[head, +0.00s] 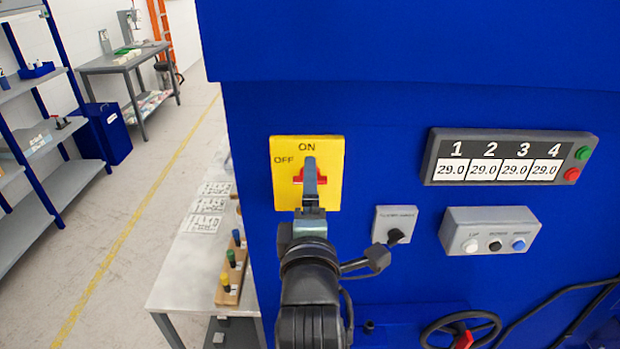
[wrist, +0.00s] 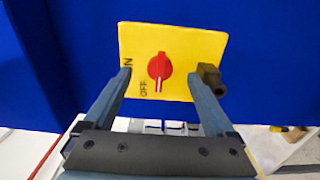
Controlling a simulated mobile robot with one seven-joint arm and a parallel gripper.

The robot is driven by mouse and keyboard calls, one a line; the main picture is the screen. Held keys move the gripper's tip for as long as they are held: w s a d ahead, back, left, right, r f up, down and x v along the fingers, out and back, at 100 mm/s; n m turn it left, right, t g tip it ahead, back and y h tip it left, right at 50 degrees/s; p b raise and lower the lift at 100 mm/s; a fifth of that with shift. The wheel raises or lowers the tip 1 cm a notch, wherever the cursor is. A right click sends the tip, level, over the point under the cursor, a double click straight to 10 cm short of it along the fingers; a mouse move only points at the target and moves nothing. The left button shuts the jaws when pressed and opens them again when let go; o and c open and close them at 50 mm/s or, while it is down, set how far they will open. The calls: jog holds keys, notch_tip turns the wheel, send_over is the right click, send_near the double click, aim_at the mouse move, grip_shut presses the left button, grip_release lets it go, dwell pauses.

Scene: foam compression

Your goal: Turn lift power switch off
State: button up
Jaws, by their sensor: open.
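The power switch is a yellow plate (head: 335,190) on the blue machine, marked ON at the top and OFF at the upper left. Its red knob (head: 297,180) is partly hidden by my gripper (head: 311,175) in the head view. In the wrist view, the yellow plate (wrist: 205,50) appears turned, and the red knob (wrist: 159,68) shows whole. Its white mark points down in that view, towards the edge where OFF is printed. My gripper (wrist: 160,80) is open, with one finger on each side of the knob and visible gaps between.
Right of the switch are a small grey box with a black knob (head: 395,237), a button box (head: 490,230) and a numeric display (head: 507,157). A handwheel (head: 460,330) is below. A table (head: 180,270) with colored-handled items stands at left.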

jog(key=shift+s, duration=0.1)
jog(key=s, duration=0.7)
dwell(0.5)
jog(key=shift+w, duration=0.1)
